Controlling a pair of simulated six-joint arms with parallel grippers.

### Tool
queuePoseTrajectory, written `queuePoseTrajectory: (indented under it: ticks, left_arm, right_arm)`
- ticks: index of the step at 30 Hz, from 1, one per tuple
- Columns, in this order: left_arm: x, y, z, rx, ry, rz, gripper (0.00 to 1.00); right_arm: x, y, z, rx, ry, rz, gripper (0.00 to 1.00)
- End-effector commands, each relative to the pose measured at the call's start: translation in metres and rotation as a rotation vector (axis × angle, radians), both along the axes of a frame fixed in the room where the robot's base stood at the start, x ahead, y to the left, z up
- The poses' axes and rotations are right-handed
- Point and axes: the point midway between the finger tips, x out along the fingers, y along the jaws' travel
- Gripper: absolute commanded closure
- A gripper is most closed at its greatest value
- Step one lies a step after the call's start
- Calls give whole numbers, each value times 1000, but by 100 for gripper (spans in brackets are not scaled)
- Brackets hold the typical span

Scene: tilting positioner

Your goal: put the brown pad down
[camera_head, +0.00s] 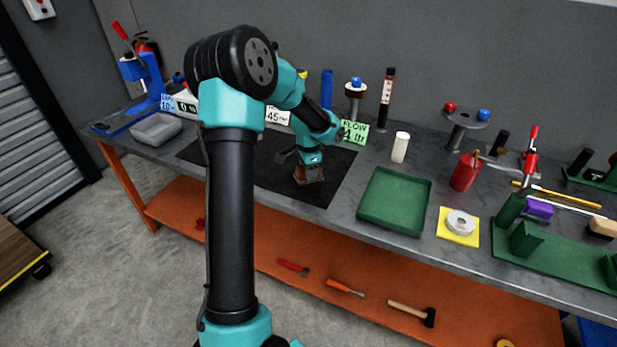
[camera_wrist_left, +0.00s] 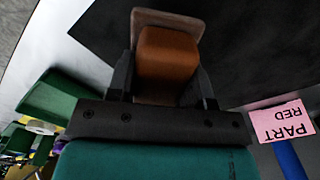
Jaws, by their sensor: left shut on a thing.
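The brown pad (camera_head: 308,175) is at the black mat (camera_head: 259,178) on the workbench in the head view. In the left wrist view the pad (camera_wrist_left: 167,53) is a brown block with a paler brown plate at its far end. My left gripper (camera_head: 311,165) is shut on the pad, with one finger on each side of it, as the left wrist view shows (camera_wrist_left: 163,85). I cannot tell whether the pad touches the mat. My right gripper is in neither view.
A green tray (camera_head: 395,199) lies right of the mat, with a white cylinder (camera_head: 400,147) behind it. A grey bin (camera_head: 156,129) is at the left. A green "FLOW" card (camera_head: 355,132) stands behind the mat. Bare mat surrounds the pad.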

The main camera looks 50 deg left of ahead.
Motion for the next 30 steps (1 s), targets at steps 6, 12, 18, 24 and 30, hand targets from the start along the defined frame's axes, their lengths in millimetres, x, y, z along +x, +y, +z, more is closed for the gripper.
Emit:
queuePoseTrajectory:
  ticks: [6,12,18,24,30]
  left_arm:
    - [3,4,-24,-2,4,0,76]
    - [4,4,-36,0,0,1,76]
    - [4,4,-36,0,0,1,76]
    - [4,4,-39,-1,0,1,49]
    - [4,4,-39,-1,0,1,30]
  right_arm:
    - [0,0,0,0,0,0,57]
    - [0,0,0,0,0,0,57]
    - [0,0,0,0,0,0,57]
    - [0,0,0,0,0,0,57]
    - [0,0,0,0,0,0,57]
